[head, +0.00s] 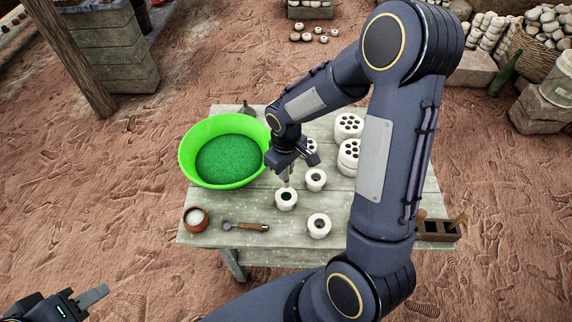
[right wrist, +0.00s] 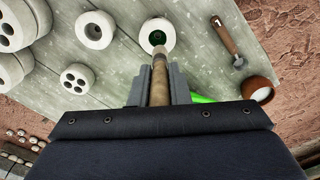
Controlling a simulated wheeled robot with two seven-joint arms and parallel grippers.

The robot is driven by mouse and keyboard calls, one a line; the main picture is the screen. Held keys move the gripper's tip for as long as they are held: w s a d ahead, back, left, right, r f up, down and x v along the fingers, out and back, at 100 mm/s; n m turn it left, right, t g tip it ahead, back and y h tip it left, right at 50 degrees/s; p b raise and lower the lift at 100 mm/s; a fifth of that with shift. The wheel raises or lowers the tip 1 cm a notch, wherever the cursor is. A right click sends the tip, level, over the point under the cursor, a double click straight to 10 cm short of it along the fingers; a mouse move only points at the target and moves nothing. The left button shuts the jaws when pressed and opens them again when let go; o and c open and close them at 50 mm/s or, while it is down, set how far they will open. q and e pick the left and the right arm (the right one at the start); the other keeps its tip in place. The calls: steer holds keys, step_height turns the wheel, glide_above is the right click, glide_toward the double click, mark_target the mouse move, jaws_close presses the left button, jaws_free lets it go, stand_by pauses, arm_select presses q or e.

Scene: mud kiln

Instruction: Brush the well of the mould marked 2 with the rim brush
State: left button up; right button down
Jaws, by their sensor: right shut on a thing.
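My right gripper (head: 287,162) is shut on the rim brush (right wrist: 159,80), a wooden-handled stick that points down. In the right wrist view its far end is at the well of a white round mould (right wrist: 157,25) with green inside. The head view shows this mould (head: 286,204) near the table's middle, just below the gripper. I cannot tell whether the tip touches the well. Two more single-well white moulds stand at its right, one further back (head: 316,186) and one nearer (head: 320,234). No number is readable on any mould. My left gripper (head: 92,298) is off the table at lower left; its jaw opening is unclear.
A green basin (head: 190,165) of green grains stands at the table's back left. A small bowl of white stuff (head: 196,228) and a wooden-handled tool (head: 247,227) lie in front. White pieces with several holes (head: 349,122) stand at back right. A brown holder (head: 437,233) sits right.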

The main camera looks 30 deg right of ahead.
mark_target(286, 187)
steer(key=shift+f+b, duration=1.9)
steer(key=shift+f, duration=0.85)
steer(key=shift+f+b, duration=1.8)
steer(key=shift+f, duration=0.15)
steer(key=shift+d, duration=0.2)
